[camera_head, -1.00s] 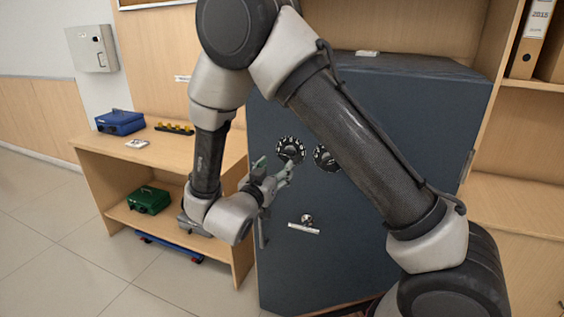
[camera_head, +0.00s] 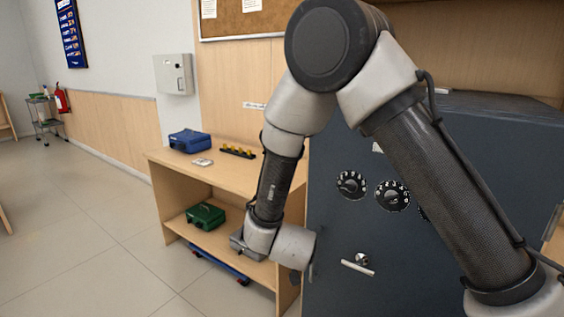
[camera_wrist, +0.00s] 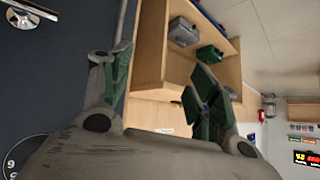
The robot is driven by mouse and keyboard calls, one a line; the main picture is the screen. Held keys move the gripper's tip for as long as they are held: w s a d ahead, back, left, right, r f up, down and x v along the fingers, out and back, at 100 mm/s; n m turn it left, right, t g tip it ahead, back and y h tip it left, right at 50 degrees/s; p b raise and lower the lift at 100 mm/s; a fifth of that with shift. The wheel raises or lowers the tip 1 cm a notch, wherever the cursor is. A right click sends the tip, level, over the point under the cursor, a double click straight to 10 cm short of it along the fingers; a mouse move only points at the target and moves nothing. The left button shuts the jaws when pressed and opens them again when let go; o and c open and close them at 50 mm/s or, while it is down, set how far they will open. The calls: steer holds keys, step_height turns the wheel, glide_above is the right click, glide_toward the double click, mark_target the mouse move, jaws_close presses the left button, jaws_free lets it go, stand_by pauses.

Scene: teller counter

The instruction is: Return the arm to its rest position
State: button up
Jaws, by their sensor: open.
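My arm, in grey and black, rises across the head view and bends down in front of the desk and the safe. My gripper is hidden behind the wrist links in the head view. In the wrist view my gripper (camera_wrist: 160,88) has its two green-padded fingers wide apart with nothing between them. The dark safe (camera_head: 330,225) stands beside it, with dials (camera_head: 351,185) and a silver handle (camera_head: 358,264). The handle also shows in the wrist view (camera_wrist: 32,10), at the top left.
The wooden desk (camera_head: 225,173) left of the safe holds a blue box (camera_head: 189,141) and a row of yellow-topped items (camera_head: 238,152). A green box (camera_head: 205,215) sits on its lower shelf. A grey wall box (camera_head: 174,74) hangs behind. Open floor lies at the left.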

steer(key=s+d+r+n+g+y, duration=0.3)
steer(key=s+d+r+n+g, duration=0.25)
steer(key=s+r+g, duration=0.4)
steer(key=s+d+r+m+t+h, duration=0.1)
steer(key=s+d+r, duration=0.4)
steer(key=d, duration=0.4)
steer(key=s+d+r+m+t+h, duration=0.1)
steer(key=s+d+r+t, duration=0.1)
steer(key=s+d+r, duration=0.2)
steer(key=s+d+r+m+t+h, duration=0.1)
steer(key=s+d+r, duration=0.4)
steer(key=d+r, duration=0.4)
steer(key=d, duration=0.5)
steer(key=shift+s+d+r, duration=0.25)
steer(key=shift+s, duration=0.05)
steer(key=shift+m, duration=0.25)
